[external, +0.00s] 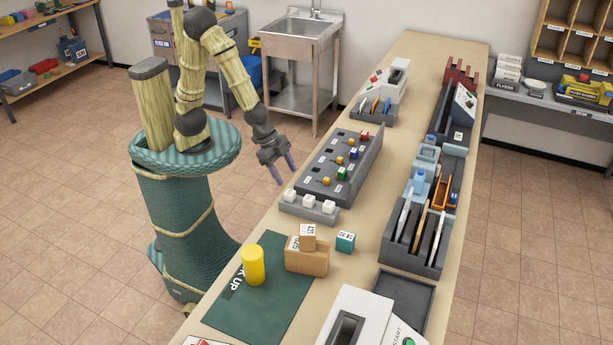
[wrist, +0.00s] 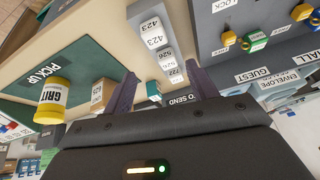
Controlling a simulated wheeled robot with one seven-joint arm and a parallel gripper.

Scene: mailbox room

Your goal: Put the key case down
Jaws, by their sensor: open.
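My gripper (external: 286,175) is open and holds nothing; it hangs at the front edge of the counter, left of a grey key board. Its two fingers, apart, also show in the wrist view (wrist: 162,75). The key board (external: 320,172) carries yellow key-like pieces and small red (external: 364,135), blue (external: 353,154) and green (external: 341,173) blocks. In the wrist view a yellow piece with a green block (wrist: 255,40) hangs at upper right. I cannot tell which thing is the key case. Nothing is between the fingers.
A grey strip with white blocks (external: 309,200) lies before the board. A green pick-up mat (external: 222,312), yellow cylinder (external: 253,265), cardboard box (external: 306,259) and teal cube (external: 345,242) are nearer. Dark racks (external: 407,255) line the right; the strip of counter between is mostly clear.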

